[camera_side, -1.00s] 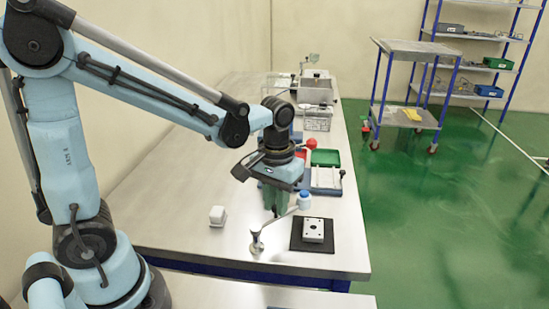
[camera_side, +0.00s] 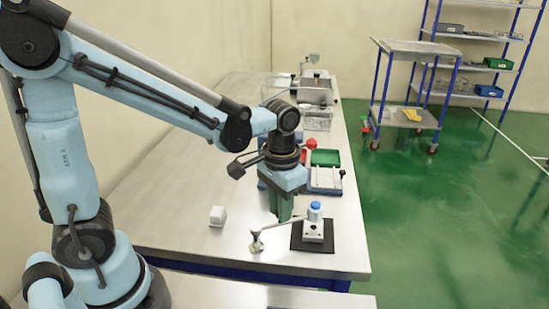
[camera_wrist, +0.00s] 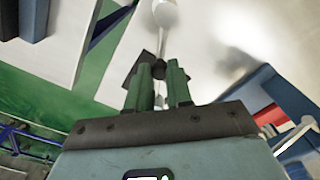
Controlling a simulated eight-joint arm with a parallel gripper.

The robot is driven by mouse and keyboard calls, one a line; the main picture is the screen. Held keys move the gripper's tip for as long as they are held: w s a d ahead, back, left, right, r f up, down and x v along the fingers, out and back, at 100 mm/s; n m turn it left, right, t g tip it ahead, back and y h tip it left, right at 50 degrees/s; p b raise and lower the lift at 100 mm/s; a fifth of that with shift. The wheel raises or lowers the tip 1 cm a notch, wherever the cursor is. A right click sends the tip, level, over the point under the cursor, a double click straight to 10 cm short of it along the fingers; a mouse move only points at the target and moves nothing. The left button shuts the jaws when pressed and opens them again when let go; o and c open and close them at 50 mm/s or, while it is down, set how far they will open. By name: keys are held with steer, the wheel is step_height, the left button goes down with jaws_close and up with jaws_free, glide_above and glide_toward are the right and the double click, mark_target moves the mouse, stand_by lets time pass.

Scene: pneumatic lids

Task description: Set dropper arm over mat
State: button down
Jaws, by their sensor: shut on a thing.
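The dropper arm (camera_side: 282,226) is a thin grey bar on a post (camera_side: 257,243) near the table's front edge. Its blue-capped head (camera_side: 315,210) is in line with the pale block on the black mat (camera_side: 328,246); the exact gap below it cannot be told. My gripper (camera_side: 286,216) reaches down with green fingers shut on the bar, between post and head. In the wrist view the fingers (camera_wrist: 161,88) stand either side of the bar, which runs up to a pale rounded end; a dark patch behind is partly hidden.
A white cube (camera_side: 217,215) stands on the table (camera_side: 180,220) to the left of the post. The table's front and right edges are close to the mat.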

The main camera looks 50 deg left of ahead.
steer(key=shift+d, duration=0.1)
steer(key=c, duration=1)
jaws_free()
steer(key=shift+r, duration=0.1)
step_height(320, 180, up, 12)
steer(key=shift+f, duration=0.1)
steer(key=shift+s, duration=0.1)
steer(key=shift+s+a+f+t, duration=0.6)
steer(key=shift+f+t, duration=0.4)
steer(key=shift+t, duration=0.2)
steer(key=shift+s+a+f+t, duration=0.5)
steer(key=shift+s+f+t, duration=0.1)
steer(key=shift+f+t, duration=0.55)
steer(key=shift+s+a+f+t, duration=0.6)
steer(key=shift+f+t, duration=0.3)
steer(key=shift+t, duration=0.35)
